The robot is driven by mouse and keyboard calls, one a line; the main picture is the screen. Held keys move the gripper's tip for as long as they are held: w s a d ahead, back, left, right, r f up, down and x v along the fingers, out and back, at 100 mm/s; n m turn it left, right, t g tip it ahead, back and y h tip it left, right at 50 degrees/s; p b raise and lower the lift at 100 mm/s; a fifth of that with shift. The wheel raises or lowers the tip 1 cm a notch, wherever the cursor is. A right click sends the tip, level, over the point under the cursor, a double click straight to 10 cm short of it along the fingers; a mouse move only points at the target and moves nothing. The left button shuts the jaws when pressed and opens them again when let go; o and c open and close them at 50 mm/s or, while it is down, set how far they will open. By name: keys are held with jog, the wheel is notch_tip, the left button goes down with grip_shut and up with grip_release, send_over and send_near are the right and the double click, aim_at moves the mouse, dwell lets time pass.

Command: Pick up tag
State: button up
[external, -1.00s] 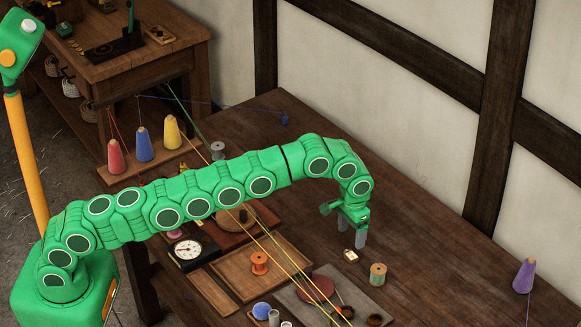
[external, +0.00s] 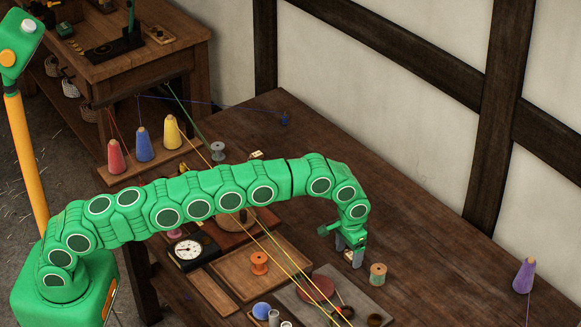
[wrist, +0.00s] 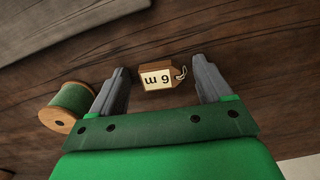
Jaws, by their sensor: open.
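My gripper (wrist: 161,77) is open, with one grey finger on each side of the tag in the wrist view, and a gap shows on both sides. In the external view my gripper (external: 349,251) is low over the bench and mostly hides the tag.
A spool of green thread (wrist: 69,106) stands close beside my left finger in the wrist view; it also shows in the external view (external: 378,273). A grey board (external: 350,297) lies nearby, crossed by yellow cords.

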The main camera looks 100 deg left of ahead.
jog(key=shift+c, duration=0.2)
jog(key=c, duration=1.1)
jog(key=shift+r, duration=0.15)
